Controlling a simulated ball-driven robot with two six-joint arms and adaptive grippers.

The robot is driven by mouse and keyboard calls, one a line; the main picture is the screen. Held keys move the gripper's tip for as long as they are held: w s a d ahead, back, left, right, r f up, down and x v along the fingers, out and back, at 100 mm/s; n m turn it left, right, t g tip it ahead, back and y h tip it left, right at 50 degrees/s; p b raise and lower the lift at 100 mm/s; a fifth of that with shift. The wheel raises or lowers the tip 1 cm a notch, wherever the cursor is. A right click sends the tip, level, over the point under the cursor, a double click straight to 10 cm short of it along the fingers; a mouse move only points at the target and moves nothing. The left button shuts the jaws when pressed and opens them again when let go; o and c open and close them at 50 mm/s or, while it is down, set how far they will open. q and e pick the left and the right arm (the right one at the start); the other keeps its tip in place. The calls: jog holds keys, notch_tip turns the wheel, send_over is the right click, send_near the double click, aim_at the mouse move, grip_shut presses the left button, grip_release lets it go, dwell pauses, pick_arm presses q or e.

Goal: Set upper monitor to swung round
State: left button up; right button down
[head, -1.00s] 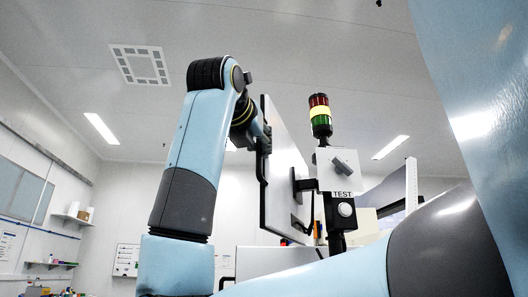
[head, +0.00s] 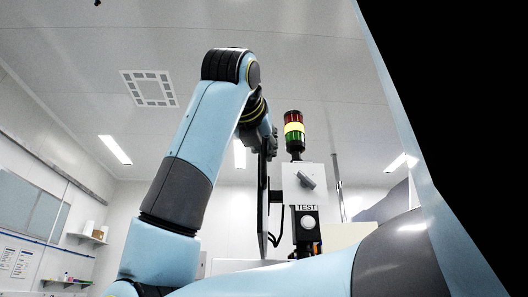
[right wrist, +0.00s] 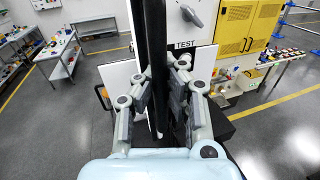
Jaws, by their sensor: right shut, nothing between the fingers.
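The upper monitor (head: 262,205) shows almost edge-on in the head view, as a thin dark upright slab left of the test box. In the right wrist view the monitor (right wrist: 154,50) is a dark upright band running down to the fingers. My right gripper (head: 271,138) is at the monitor's top in the head view, partly hidden by its own wrist. In the right wrist view the right gripper (right wrist: 164,98) is shut and grips nothing, with its fingers close by the dark band. Whether they touch it I cannot tell. My left gripper is out of view.
A white box with a knob (head: 305,182) and a TEST label stands just right of the monitor, under a red, yellow and green stack light (head: 294,135). The right wrist view shows a yellow cabinet (right wrist: 245,28), benches and open grey floor (right wrist: 70,135).

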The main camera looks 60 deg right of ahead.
jog(key=shift+s+f, duration=0.15)
jog(key=shift+s, duration=0.05)
jog(key=c, duration=1.9)
grip_release()
jog(key=o, duration=0.3)
jog(key=shift+a+r, duration=0.2)
jog(key=shift+a, duration=0.3)
jog(key=shift+d+r, duration=0.1)
jog(key=shift+d, duration=0.2)
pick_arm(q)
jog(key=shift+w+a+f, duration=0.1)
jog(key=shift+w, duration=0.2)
pick_arm(e)
notch_tip(320, 180, up, 10)
jog(key=shift+a+f, duration=0.15)
